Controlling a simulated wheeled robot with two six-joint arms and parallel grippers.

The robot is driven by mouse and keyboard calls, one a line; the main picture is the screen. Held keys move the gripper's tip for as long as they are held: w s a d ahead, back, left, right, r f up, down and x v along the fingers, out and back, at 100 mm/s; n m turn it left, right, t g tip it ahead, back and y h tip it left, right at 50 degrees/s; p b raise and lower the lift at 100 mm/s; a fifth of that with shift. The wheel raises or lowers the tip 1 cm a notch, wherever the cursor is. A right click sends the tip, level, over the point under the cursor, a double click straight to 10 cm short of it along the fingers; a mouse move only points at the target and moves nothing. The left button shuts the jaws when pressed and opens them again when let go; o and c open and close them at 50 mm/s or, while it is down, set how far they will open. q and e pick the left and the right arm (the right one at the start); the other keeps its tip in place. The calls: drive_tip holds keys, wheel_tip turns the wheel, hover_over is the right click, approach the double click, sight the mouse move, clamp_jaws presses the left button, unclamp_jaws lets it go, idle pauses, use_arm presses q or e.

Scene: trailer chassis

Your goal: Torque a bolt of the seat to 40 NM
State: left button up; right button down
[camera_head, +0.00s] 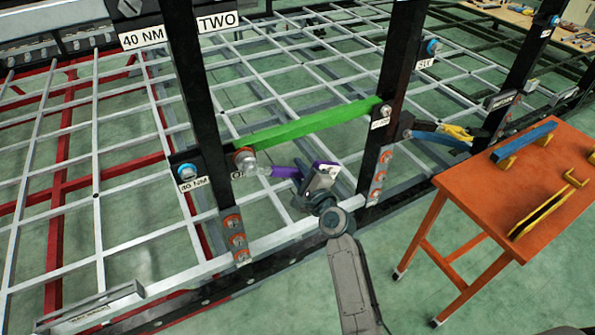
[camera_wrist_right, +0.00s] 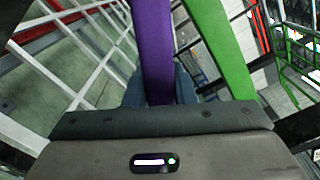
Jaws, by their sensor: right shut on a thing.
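My right gripper (camera_head: 311,186) is shut on a purple torque wrench (camera_head: 285,171), in front of the frame between two black posts. The wrench's grey head points left to a bolt (camera_head: 244,157) on the left post and seems to meet it; the exact fit is too small to tell. In the right wrist view the purple wrench (camera_wrist_right: 153,45) runs up from between my fingers. Another bolt (camera_head: 187,171) with a blue head sits on a plate labelled 40 NM (camera_head: 194,185). My left gripper is not in view.
A green bar (camera_head: 310,125) spans the posts just above the wrench and also shows in the wrist view (camera_wrist_right: 220,45). An orange table (camera_head: 480,190) with tools stands at right. A blue bar (camera_head: 440,139) lies beyond the right post. Green floor is open in front.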

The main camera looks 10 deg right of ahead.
drive_tip(key=shift+d+r, duration=0.1)
drive_tip(key=shift+r, duration=0.15)
drive_tip(key=shift+p+v, duration=0.4)
drive_tip(key=shift+v, duration=2.55)
